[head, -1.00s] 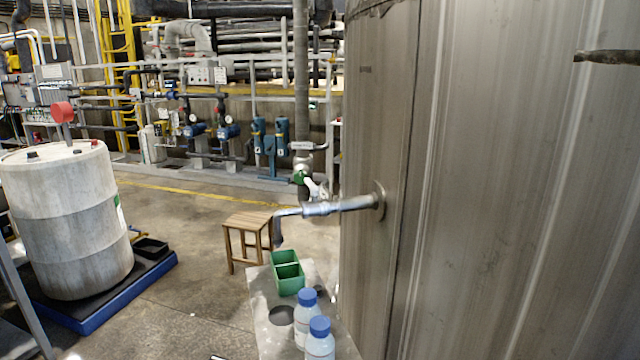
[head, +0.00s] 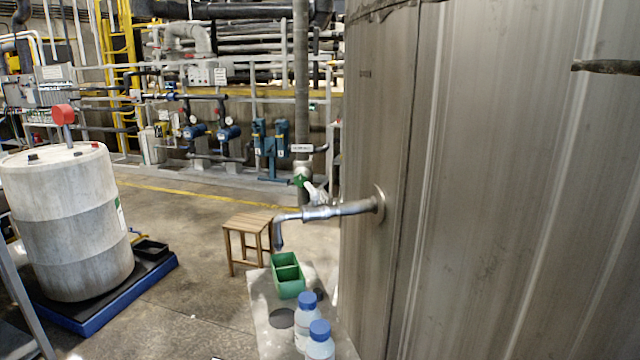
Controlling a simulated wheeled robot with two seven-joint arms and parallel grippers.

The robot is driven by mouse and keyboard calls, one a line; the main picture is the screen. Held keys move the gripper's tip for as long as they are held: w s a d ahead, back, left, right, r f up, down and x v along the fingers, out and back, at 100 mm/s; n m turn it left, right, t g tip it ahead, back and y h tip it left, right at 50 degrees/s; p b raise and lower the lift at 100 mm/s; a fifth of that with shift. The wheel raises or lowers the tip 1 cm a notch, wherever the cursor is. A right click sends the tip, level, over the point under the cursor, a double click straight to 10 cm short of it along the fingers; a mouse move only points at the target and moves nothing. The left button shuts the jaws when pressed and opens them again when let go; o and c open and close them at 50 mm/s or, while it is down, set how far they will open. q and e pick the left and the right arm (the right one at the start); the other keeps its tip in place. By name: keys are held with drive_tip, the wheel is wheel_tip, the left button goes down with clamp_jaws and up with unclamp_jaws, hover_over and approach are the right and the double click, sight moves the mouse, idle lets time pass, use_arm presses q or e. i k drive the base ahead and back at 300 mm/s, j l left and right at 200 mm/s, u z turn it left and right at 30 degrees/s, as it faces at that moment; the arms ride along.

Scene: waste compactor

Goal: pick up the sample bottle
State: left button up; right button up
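The rear bottle (head: 306,322) is partly covered by the front bottle (head: 320,345), whose lower part is cut off by the picture's edge. I cannot tell which of the two is meant. Neither of my grippers is in view.
A green divided box (head: 288,277) stands on the bench (head: 262,310) behind the bottles, near a dark round disc (head: 281,318). A pipe with a spout (head: 325,212) juts from the large metal tank (head: 480,200) on the right. A wooden stool (head: 247,240) stands behind.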

sight(303, 318)
drive_tip(key=z, duration=0.4)
drive_tip(key=i+j+z, duration=0.1)
drive_tip(key=j+z, duration=0.15)
drive_tip(key=z, duration=0.15)
drive_tip(key=j+z, duration=0.55)
drive_tip(key=z, duration=0.2)
drive_tip(key=j+z, duration=0.4)
drive_tip(key=i+l, duration=0.05)
drive_tip(key=l, duration=0.05)
